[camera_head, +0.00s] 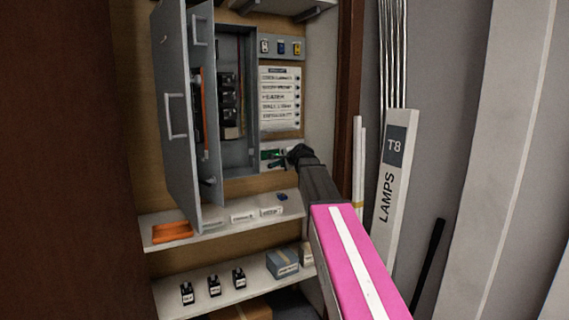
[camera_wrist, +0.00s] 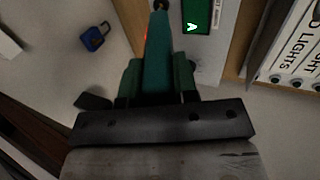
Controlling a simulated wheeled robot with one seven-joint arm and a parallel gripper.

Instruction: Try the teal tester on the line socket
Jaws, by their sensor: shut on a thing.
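The teal tester (camera_wrist: 158,50) is held between the fingers of my gripper (camera_wrist: 157,80) in the wrist view. It points away from me, its far end at a small dark round part at the picture's top edge. I cannot tell whether the two touch or whether this is the line socket. A green panel with a white mark (camera_wrist: 196,18) is just right of the tester's far end, on a pale plate (camera_wrist: 213,55). In the head view my gripper (camera_head: 284,158) is at the small pale plate (camera_head: 267,145) below the label board, and hides part of it.
A grey cabinet (camera_head: 241,163) stands left of my gripper with its door (camera_head: 178,70) swung open. A blue padlock (camera_wrist: 95,37) lies left of the tester. Lamp tubes stand right.

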